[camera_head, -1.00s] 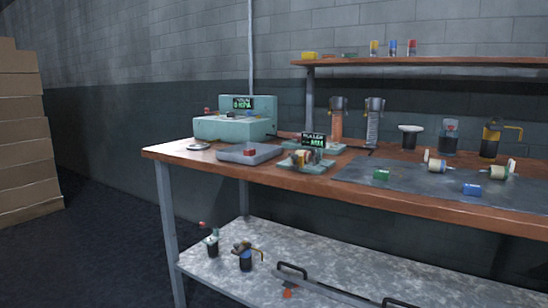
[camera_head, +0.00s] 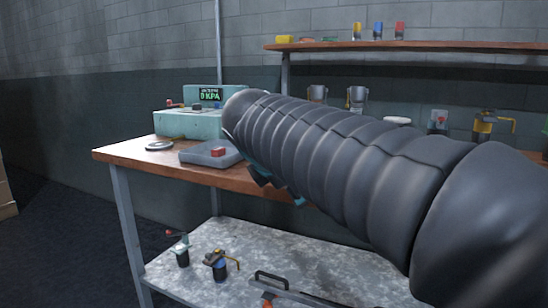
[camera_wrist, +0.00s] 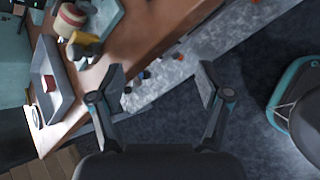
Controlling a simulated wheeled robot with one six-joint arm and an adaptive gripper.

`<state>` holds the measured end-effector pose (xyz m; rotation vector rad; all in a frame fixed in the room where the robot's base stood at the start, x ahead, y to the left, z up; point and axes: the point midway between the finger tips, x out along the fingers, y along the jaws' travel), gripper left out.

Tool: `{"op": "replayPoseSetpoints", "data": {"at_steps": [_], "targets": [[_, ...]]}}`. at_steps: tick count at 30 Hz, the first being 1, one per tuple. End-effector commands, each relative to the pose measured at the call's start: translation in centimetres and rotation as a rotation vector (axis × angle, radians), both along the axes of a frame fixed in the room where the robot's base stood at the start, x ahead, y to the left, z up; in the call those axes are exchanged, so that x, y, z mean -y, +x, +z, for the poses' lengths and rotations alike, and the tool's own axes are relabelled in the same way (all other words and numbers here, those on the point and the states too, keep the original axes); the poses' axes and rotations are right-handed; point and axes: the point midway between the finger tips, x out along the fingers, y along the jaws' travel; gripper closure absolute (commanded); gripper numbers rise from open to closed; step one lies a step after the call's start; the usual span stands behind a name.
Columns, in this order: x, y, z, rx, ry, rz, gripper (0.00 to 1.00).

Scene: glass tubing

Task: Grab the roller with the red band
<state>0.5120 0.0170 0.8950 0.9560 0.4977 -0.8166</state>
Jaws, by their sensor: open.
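A tan roller with a red band (camera_wrist: 71,18) shows at the top left of the wrist view, near a teal tray (camera_wrist: 110,14) on the wooden bench (camera_wrist: 150,38). A yellowish end piece (camera_wrist: 84,38) and a grey part sit just below it. My gripper (camera_wrist: 162,84) is open and empty, its two fingers wide apart. In the wrist view it is below and right of the roller, clear of it. In the head view my arm hides the roller and most of the gripper.
A metal lower shelf (camera_head: 200,285) holds several tools. An upper shelf (camera_head: 430,46) runs along the wall.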

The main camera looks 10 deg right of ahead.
Motion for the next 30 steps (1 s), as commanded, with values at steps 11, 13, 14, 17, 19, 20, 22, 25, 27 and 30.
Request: {"op": "replayPoseSetpoints", "data": {"at_steps": [11, 13, 14, 17, 19, 20, 22, 25, 27, 30], "targets": [[-5.6, 8.3, 8.2, -0.138, -0.618, 0.387, 0.23], [-5.9, 8.8, 8.5, -0.149, -0.655, 0.404, 0.23], [-5.9, 9.0, 8.6, -0.152, -0.666, 0.408, 0.23], [-5.5, 9.8, 8.2, -0.157, -0.679, 0.413, 0.23], [-4.8, 10.6, 7.6, -0.159, -0.678, 0.412, 0.23], [-4.5, 11.0, 7.3, -0.159, -0.678, 0.412, 0.23], [-3.8, 11.9, 6.7, -0.158, -0.677, 0.411, 0.23], [-2.8, 13.1, 5.8, -0.158, -0.676, 0.412, 0.23], [-2.4, 13.9, 5.4, -0.157, -0.676, 0.413, 0.23], [-1.9, 14.6, 5.0, -0.155, -0.676, 0.413, 0.23]]}}
